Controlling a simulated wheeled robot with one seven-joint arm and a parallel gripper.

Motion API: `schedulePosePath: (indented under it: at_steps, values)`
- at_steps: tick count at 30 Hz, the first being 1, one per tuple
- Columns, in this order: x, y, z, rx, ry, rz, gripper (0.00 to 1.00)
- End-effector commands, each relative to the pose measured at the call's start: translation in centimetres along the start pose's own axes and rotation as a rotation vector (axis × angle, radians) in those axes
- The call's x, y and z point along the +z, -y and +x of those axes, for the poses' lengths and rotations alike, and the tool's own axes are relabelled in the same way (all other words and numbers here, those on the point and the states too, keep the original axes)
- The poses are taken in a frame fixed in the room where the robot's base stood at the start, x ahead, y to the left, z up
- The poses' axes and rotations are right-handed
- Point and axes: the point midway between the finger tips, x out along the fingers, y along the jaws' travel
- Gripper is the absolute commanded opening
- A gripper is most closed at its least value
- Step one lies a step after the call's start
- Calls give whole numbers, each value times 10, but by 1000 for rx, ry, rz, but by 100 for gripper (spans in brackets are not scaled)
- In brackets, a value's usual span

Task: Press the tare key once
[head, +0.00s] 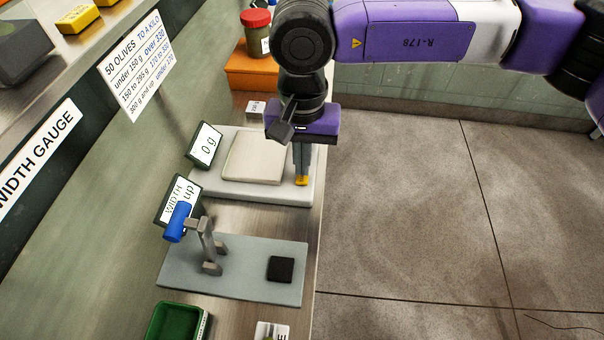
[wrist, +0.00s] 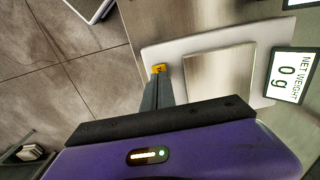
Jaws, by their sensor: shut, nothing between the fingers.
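The tare key is a small yellow-orange key (head: 302,181) at the front right corner of the white scale (head: 295,195). It also shows in the wrist view (wrist: 158,69), just beyond my fingertips. The scale has a bare square pan (head: 253,158) and a display (head: 205,146) reading 0 g. My gripper (head: 301,174) is shut and empty, pointing down with its tips right at the key. In the wrist view my gripper (wrist: 156,78) partly hides the key. I cannot tell whether the tips touch it or hover just above.
A width gauge with a grey base (head: 232,287), a blue-handled lever (head: 178,222) and a black pad (head: 281,269) stands nearer. A green tray (head: 176,322) is at the bottom. An orange block (head: 252,70) bears a red-lidded jar (head: 256,32). The floor at right is clear.

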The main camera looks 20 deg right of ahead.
Motion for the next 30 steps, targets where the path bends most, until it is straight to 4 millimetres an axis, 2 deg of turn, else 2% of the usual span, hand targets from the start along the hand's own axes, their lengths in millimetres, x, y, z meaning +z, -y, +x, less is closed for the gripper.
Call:
schedulePosePath:
  at_steps: [18, 30]
  values:
    - [0, 0, -49, 0, -1, 0, 0]
    - [0, 0, -50, 0, 0, 0, 0]
